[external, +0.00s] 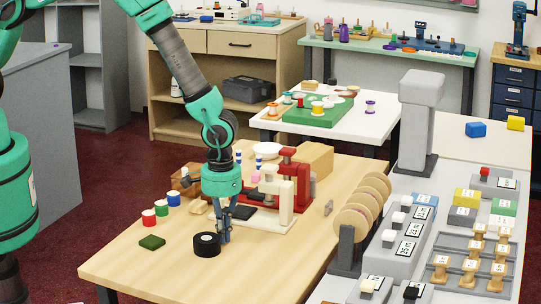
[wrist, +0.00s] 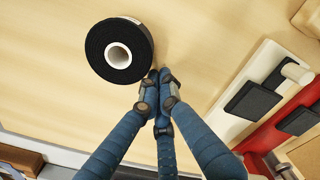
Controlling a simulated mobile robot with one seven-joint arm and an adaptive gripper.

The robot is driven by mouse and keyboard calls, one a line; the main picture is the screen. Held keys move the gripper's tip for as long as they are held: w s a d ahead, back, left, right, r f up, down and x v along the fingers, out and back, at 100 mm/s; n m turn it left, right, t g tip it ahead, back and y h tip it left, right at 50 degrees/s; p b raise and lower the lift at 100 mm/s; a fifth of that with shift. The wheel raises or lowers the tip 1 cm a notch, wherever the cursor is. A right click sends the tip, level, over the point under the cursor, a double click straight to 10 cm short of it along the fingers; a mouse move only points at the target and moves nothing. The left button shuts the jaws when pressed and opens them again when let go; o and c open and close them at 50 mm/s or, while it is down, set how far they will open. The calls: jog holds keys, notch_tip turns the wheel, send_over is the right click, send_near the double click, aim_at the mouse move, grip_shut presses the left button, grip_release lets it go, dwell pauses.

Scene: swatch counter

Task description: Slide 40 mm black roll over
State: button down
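The black roll (external: 206,249) lies flat on the light wooden table (external: 130,262), with a pale core at its centre. In the wrist view the black roll (wrist: 98,60) is at the upper left, its white core facing the camera. My gripper (external: 225,240) points down just to the right of the roll, low over the table. In the wrist view the blue fingers of my gripper (wrist: 158,76) meet at their tips with nothing between them. The tips are very close to the roll's lower right edge; I cannot tell whether they touch it.
A dark green pad (external: 152,242) lies left of the roll. Red, green and blue spools (external: 161,207) stand behind it. A white and red press-like fixture (external: 276,200) stands behind and right of my gripper. A rack of wooden discs (external: 352,225) stands at right. The table's front is clear.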

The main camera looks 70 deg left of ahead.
aim_at(211, 235)
jog(key=shift+s+d, duration=0.25)
jog(key=shift+s, duration=0.45)
jog(key=shift+s+d, duration=0.25)
jog(key=shift+s, duration=0.4)
jog(key=shift+s+d, duration=0.25)
jog(key=shift+s, duration=0.45)
jog(key=shift+w, duration=0.2)
jog(key=shift+w+a, duration=0.25)
jog(key=shift+w, duration=0.2)
jog(key=w, duration=0.1)
jog(key=w+a+b, duration=0.1)
jog(key=w, duration=0.1)
jog(key=shift+f, duration=0.1)
notch_tip(211, 235, up, 10)
jog(key=shift+s+p, duration=0.2)
jog(key=shift+p, duration=0.1)
